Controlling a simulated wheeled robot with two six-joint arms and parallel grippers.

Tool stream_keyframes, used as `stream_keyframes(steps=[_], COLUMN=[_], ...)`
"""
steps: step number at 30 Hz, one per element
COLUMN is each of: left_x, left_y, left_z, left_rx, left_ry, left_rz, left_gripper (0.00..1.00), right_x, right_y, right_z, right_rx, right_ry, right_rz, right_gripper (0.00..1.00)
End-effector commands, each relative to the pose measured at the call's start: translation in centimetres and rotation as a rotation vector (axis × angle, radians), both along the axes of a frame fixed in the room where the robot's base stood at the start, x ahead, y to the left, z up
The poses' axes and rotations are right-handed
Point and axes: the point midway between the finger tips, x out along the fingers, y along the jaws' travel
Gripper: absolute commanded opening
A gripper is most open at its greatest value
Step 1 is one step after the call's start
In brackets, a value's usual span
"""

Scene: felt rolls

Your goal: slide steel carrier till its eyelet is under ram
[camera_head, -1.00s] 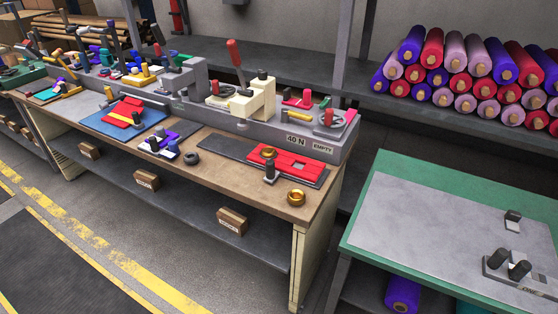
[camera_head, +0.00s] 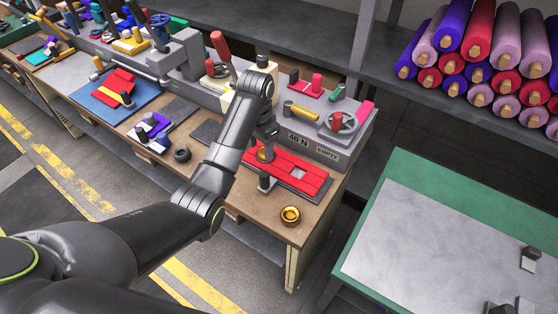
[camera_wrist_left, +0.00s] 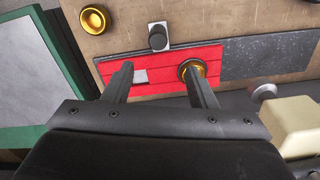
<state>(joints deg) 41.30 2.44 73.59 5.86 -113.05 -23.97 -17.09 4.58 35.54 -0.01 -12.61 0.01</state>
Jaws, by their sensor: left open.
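A red piece (camera_head: 307,178) with a pale grey rectangular window lies along a dark grey strip (camera_head: 208,131) at the bench's right end; it also shows in the left wrist view (camera_wrist_left: 168,57). A brass eyelet (camera_wrist_left: 191,69) sits on its press-side end. A small grey block with a black knob (camera_head: 265,181) stands at its front edge. I cannot tell which part is the steel carrier. My left gripper (camera_wrist_left: 158,78) is open above the red piece, one finger beside the eyelet, the other near the window. The cream press body (camera_head: 261,65) is partly hidden by my arm; I cannot make out the ram's tip.
A loose brass ring (camera_head: 290,215) lies near the bench's front corner. A dark ring (camera_head: 182,155) lies left of my forearm. A green-edged table (camera_head: 410,170) stands right, across a gap.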

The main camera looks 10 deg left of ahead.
Motion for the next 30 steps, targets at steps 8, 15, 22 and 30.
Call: stream_keyframes(steps=[8, 15, 22, 30], left_x=[0.0, -0.1, -0.2, -0.2], left_y=[-0.2, -0.2, -0.2, -0.2], left_z=[0.1, -2.9, -7.6, -12.8], left_rx=[0.003, 0.002, 0.003, 0.004], left_ry=[0.008, 0.011, 0.013, 0.011], left_rz=[-0.016, -0.014, -0.015, -0.014], left_gripper=[0.52, 0.52, 0.52, 0.52], right_x=[-0.2, -0.9, -0.2, -0.1], right_y=[0.0, 0.0, 0.0, 0.0], right_z=[-1.2, -3.1, -2.2, -1.7], right_rx=[0.0, 0.0, 0.0, 0.0], right_ry=[0.002, 0.013, 0.003, 0.001], right_rz=[0.0, -0.002, 0.0, 0.0], right_gripper=[0.51, 0.51, 0.51, 0.51])
